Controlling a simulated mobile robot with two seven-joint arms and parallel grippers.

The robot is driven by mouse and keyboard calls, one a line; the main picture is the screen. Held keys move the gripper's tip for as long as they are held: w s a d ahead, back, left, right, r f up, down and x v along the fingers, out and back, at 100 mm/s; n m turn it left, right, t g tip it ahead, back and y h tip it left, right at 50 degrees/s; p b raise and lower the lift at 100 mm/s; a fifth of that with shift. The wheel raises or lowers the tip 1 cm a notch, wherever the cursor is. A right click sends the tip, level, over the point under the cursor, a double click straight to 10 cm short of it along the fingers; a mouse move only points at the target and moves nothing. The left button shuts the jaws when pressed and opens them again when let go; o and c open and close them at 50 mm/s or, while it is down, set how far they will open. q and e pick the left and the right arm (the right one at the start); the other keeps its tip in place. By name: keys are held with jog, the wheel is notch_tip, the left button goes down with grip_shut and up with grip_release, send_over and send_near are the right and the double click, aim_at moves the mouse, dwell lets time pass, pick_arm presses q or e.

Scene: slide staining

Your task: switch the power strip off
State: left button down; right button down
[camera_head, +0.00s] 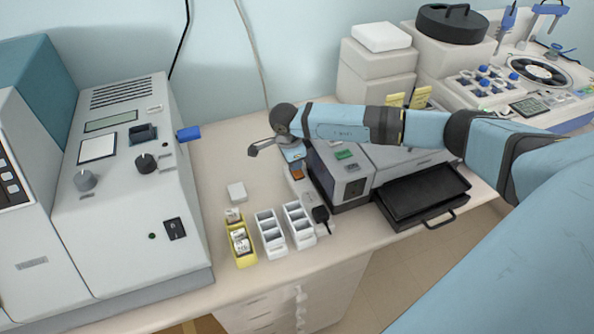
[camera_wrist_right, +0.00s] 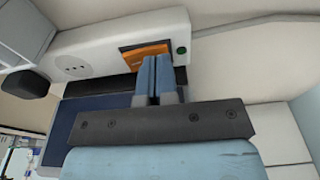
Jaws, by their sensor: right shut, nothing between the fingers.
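The power strip is a white bar with an orange rocker switch. In the head view the strip (camera_head: 306,187) lies on the bench, partly hidden by my right arm, with its orange switch (camera_head: 297,173) just below the gripper. In the right wrist view the strip (camera_wrist_right: 110,45) shows the orange switch (camera_wrist_right: 143,52), a small green indicator (camera_wrist_right: 183,50) and a round socket. My right gripper (camera_head: 293,155) is shut and empty. In the wrist view its fingertips (camera_wrist_right: 157,58) overlap the switch's lower edge; I cannot tell if they touch it. My left gripper is not in view.
A black plug (camera_head: 320,214) sits at the strip's near end. A grey instrument (camera_head: 340,170) stands close on the right, with a black tray (camera_head: 425,195) beside it. White slide racks (camera_head: 270,232) and a yellow rack (camera_head: 241,243) stand in front.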

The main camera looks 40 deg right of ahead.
jog(key=shift+r+p, duration=1.55)
jog(key=shift+r, duration=1.85)
